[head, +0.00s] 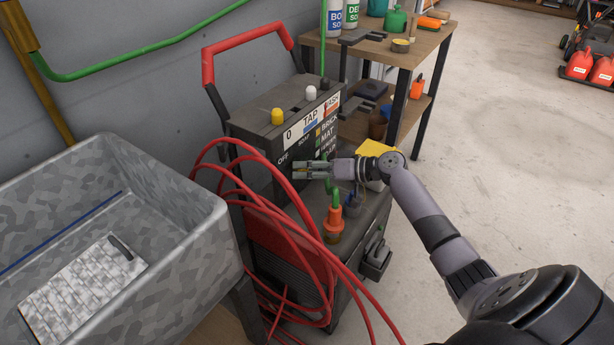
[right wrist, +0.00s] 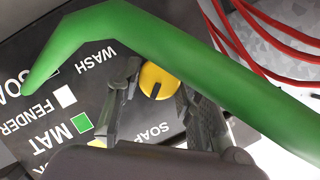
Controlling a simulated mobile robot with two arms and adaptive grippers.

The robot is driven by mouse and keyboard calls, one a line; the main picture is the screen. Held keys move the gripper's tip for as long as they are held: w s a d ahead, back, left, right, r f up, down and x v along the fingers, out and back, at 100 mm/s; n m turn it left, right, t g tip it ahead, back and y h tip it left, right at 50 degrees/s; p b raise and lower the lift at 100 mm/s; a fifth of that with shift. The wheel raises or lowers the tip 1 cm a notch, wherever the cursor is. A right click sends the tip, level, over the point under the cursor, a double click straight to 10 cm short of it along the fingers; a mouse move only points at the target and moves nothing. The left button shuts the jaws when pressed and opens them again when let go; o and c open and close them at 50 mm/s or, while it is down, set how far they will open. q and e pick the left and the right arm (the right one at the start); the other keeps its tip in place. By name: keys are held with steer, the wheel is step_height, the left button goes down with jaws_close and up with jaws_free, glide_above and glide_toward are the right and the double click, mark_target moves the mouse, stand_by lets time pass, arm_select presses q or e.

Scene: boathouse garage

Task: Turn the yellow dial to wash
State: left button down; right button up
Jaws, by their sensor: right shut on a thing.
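The yellow dial (right wrist: 157,80) is on the dark front panel (right wrist: 108,55) of the washer, between the two fingers of my right gripper (right wrist: 158,88) in the right wrist view. My right gripper is shut on it. A dark mark shows on the dial's lower part; I cannot tell its exact setting. The panel word WASH lies to the dial's upper left and SOAP below it. In the head view my right gripper (head: 296,169) reaches the panel from the right, and I cannot make out the dial there. My left gripper is out of view.
A green curved piece (right wrist: 190,50) crosses close before the right wrist camera. Red hose loops (head: 262,215) hang by the washer's left side. A grey basin (head: 110,245) stands at left, a shelved workbench (head: 425,45) behind right. Yellow and white knobs top the washer.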

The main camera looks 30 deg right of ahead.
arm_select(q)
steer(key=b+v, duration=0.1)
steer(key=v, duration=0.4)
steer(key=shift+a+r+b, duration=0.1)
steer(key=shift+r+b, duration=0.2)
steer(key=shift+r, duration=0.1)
arm_select(e)
steer(key=m+y, duration=0.2)
steer(key=m, duration=0.1)
steer(key=shift+m, duration=0.3)
steer(key=o, duration=1.1)
steer(key=shift+d, duration=0.1)
steer(key=shift+o, duration=0.2)
steer(key=v, duration=1.2)
steer(key=shift+f, duration=0.1)
